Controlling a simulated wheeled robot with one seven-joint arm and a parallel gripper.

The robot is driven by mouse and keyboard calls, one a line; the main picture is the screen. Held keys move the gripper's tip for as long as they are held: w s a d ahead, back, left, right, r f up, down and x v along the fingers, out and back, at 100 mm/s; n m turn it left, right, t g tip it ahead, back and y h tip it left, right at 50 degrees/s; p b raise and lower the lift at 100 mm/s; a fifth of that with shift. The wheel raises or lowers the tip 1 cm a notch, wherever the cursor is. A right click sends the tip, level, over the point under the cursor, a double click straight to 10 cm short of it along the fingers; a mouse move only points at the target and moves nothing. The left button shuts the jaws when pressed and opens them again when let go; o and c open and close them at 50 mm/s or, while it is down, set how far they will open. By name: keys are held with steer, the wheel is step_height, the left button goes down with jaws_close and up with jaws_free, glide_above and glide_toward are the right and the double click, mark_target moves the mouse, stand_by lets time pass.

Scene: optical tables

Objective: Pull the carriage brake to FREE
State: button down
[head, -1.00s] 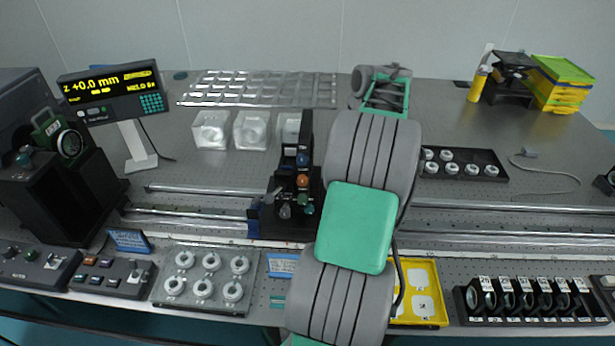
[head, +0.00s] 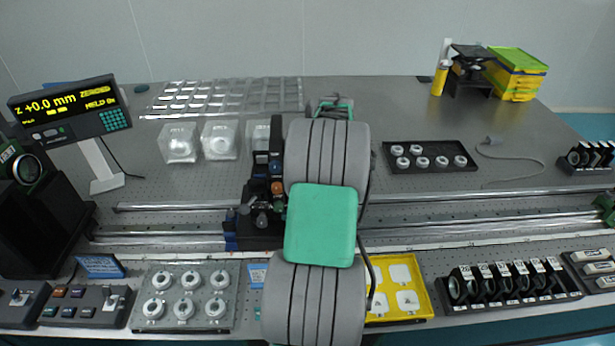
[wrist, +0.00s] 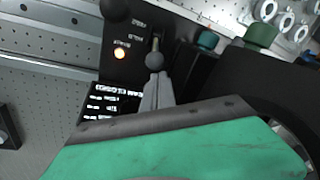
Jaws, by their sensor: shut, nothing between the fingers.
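The carriage (head: 262,230) is a black block on the rails, with several coloured knobs, partly hidden behind my arm in the head view. In the head view my gripper is hidden by my arm.
A display (head: 68,107) reads Z +0.0 mm at the left. Long rails (head: 480,226) run across the table. A tray of rings (head: 187,297), a yellow tray (head: 425,300) and a lens rack (head: 510,284) line the front edge. Clear boxes (head: 220,140) stand behind the carriage.

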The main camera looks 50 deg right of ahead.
steer(key=shift+f, duration=0.7)
